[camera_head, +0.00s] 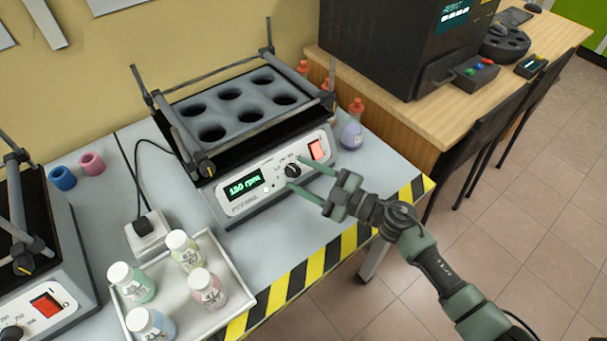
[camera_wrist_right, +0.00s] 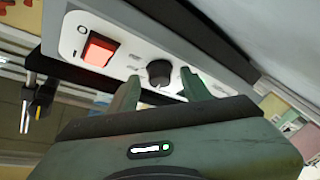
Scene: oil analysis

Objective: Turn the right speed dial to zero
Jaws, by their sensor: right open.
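The right shaker (camera_head: 240,105) has a white front panel with a black speed dial (camera_head: 292,170), a lit green display (camera_head: 244,184) that seems to read 180 rpm, and a lit red switch (camera_head: 316,149). My right gripper (camera_head: 294,172) is open in front of the panel, one finger on each side of the dial, with nothing gripped. In the right wrist view, the dial (camera_wrist_right: 158,72) shows between and just beyond the open fingertips (camera_wrist_right: 160,90); whether they touch it cannot be told. My left gripper is out of view.
A second shaker with its own dial (camera_head: 12,333) and red switch (camera_head: 47,305) stands at the left. A tray (camera_head: 240,294) of several capped bottles sits in front. A flask (camera_head: 352,134) stands beside the right shaker. Yellow-black tape (camera_head: 315,265) marks the table's front edge.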

